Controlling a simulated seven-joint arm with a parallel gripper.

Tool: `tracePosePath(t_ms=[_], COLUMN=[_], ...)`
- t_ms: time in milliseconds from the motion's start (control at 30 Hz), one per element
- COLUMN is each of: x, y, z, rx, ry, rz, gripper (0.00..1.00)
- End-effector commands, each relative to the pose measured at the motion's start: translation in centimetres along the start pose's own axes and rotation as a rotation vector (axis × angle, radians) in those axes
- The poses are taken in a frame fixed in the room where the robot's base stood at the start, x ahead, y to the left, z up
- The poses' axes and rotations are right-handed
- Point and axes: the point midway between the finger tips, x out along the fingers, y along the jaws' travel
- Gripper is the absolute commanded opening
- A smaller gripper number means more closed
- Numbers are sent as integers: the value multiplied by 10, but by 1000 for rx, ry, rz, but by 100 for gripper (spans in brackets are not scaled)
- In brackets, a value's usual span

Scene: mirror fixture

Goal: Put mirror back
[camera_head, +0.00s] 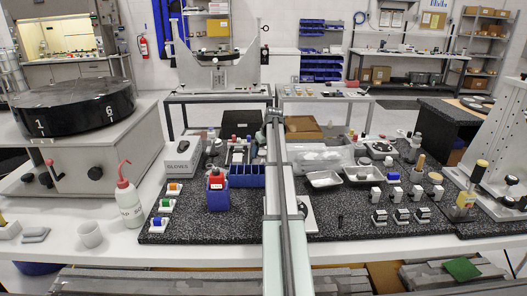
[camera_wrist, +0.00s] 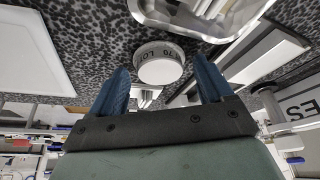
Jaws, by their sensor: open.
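My gripper (camera_wrist: 160,68) shows in the wrist view with its two blue fingers spread apart. A short round white piece (camera_wrist: 160,70) with dark lettering on its side lies between and just beyond the fingertips. A gap shows on both sides of it. I cannot tell whether this is the mirror. In the head view my arm runs up the middle and hides part of the bench; the gripper and this piece cannot be made out there. Several small mounts (camera_head: 394,178) stand at the right of the speckled breadboard (camera_head: 350,215).
White trays (camera_head: 324,179) stand just right of my arm. A blue bin (camera_head: 217,197), a gloves box (camera_head: 183,158) and a wash bottle (camera_head: 129,203) stand at left. In the wrist view a metal tray (camera_wrist: 222,22) lies close above the right finger.

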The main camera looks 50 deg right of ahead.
Motion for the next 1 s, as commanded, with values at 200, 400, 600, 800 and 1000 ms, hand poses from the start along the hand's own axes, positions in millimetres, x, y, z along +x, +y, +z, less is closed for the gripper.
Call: tracePosePath(t_ms=[200, 400, 600, 800, 1000], x=[-4, -30, -68, -100, -118], y=[0, 0, 0, 0, 0], z=[-2, -1, -1, -1, -1], rx=[0, 0, 0, 0, 0], ry=[1, 2, 2, 1, 1], rz=[0, 1, 1, 0, 0], gripper=[80, 80, 80, 80, 80])
